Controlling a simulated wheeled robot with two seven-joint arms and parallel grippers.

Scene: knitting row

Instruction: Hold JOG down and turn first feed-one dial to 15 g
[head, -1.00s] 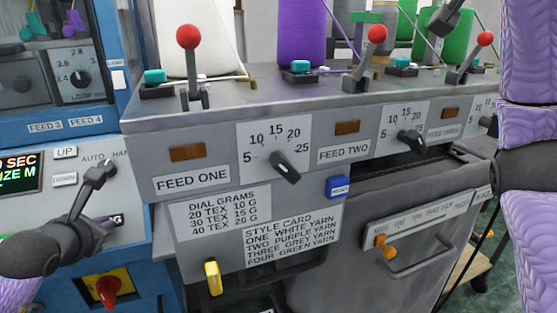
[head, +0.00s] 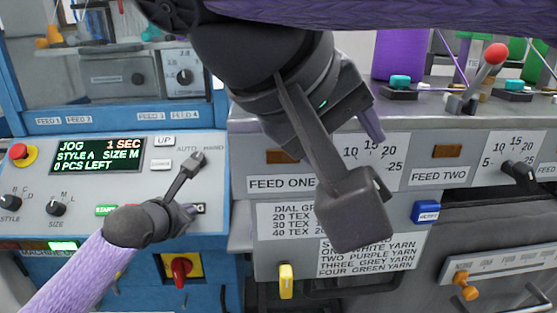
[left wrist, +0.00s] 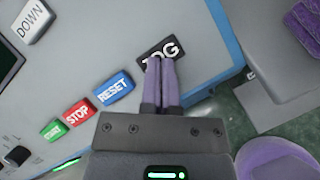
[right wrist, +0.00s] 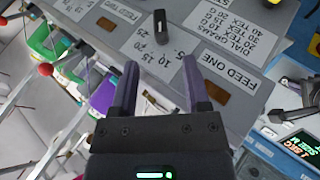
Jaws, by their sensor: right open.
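The JOG button (left wrist: 160,52) is black with white letters. My left gripper (head: 190,211) is shut, and its fingertips are over the button and cover part of it; contact is hard to judge. The display (head: 112,155) reads JOG, 1 SEC. The feed-one dial (right wrist: 162,25) is a dark knob on a white scale card in the right wrist view; its exact setting cannot be read. In the head view, my right arm hides the dial. My right gripper (right wrist: 160,64) is open and empty in front of the feed-one panel, its fingers short of the dial.
RESET (left wrist: 115,87) and STOP (left wrist: 78,115) buttons sit close beside JOG. A red-topped lever (head: 495,55), yarn cones and the feed-two dial (head: 517,170) are to the right. A yellow handle (head: 286,281) is below the panel.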

